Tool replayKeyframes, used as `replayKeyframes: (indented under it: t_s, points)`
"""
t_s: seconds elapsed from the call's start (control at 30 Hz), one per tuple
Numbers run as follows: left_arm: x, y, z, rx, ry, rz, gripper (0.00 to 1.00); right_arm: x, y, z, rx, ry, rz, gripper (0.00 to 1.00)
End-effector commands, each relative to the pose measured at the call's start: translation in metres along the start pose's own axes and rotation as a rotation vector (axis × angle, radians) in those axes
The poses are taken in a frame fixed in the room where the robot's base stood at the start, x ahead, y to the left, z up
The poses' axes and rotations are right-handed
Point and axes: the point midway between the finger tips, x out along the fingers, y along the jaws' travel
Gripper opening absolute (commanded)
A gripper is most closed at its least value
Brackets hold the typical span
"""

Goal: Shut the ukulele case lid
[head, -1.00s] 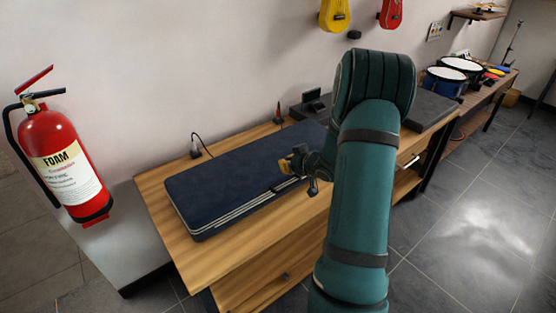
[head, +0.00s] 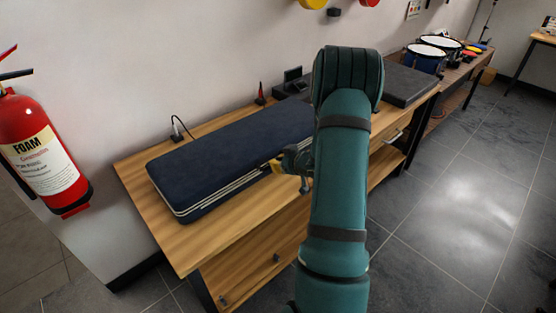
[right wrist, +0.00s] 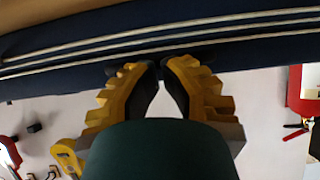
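The dark blue ukulele case (head: 225,150) lies flat on the wooden bench in the head view. Its lid looks down on the base, with pale trim lines along the front edge. My right arm hides the case's right end. My right gripper (head: 277,166) is at the case's front side, close to the edge; I cannot tell if it touches. The case's trimmed side (right wrist: 160,35) runs across the top of that view. My left gripper is not in view.
The wooden bench (head: 190,243) has a bare strip before the case. A dark flat box (head: 408,84) lies farther right, with drums (head: 425,58) beyond. A red fire extinguisher (head: 40,150) is at left. Open tiled floor (head: 460,190) is at right.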

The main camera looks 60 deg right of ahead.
Motion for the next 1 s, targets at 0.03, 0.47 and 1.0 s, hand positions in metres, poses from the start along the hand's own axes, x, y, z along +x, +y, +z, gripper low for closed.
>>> replayKeyframes:
  t_s: [0.03, 0.47, 1.0]
  points:
    - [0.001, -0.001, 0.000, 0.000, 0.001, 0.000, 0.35, 0.001, 0.000, 0.002, 0.000, 0.000, 0.000, 0.00]
    - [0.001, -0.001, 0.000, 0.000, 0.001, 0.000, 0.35, 0.001, 0.000, 0.002, 0.000, 0.000, 0.000, 0.00]
    - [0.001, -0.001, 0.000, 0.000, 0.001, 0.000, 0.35, -0.071, 0.001, 0.002, 0.000, 0.002, 0.003, 0.00]
